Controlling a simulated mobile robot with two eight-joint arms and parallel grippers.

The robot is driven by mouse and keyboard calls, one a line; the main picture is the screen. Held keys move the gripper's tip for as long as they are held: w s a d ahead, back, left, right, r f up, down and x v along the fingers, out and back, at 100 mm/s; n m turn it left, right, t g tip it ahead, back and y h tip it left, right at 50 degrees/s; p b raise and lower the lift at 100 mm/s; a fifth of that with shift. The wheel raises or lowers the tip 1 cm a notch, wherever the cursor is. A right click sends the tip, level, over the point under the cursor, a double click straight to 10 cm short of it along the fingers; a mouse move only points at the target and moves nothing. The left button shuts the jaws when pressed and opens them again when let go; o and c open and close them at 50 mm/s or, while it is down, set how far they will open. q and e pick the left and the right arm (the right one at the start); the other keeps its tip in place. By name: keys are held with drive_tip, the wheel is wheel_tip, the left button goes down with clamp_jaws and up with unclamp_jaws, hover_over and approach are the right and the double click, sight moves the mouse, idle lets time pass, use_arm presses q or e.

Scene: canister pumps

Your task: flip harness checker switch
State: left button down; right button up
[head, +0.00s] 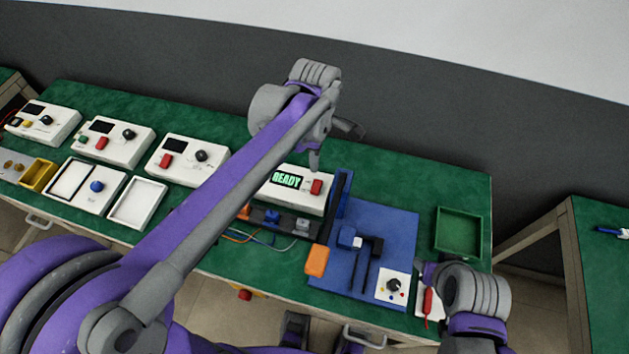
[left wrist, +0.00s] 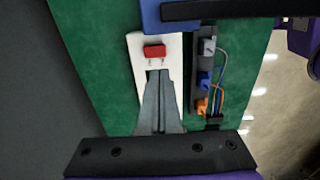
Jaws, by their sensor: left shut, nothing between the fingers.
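The harness checker (head: 298,204) is a white box on the green bench, with a lit display (head: 286,180) reading READY in green. Its red switch (head: 316,187) is at the box's right end. In the left wrist view the red switch (left wrist: 155,52) lies just beyond my fingertips, on the white checker (left wrist: 138,62). My left gripper (head: 314,166) is shut and empty, pointing down above the checker near the switch; its fingers (left wrist: 156,76) cover part of the box. Contact with the switch cannot be told. My right gripper (head: 426,272) is at the right front; its finger opening is unclear.
A dark rail with orange, blue and grey connectors (head: 302,226) and wires lies in front of the checker. A blue mat (head: 390,225) with black fixtures lies to the right, then a green tray (head: 459,232). Several other white boxes (head: 188,157) stand left.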

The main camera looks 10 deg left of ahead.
sight(314, 189)
use_arm(q)
wheel_tip(314, 189, down, 9)
use_arm(e)
drive_tip(key=shift+s+f, duration=0.1)
drive_tip(key=shift+f, duration=0.25)
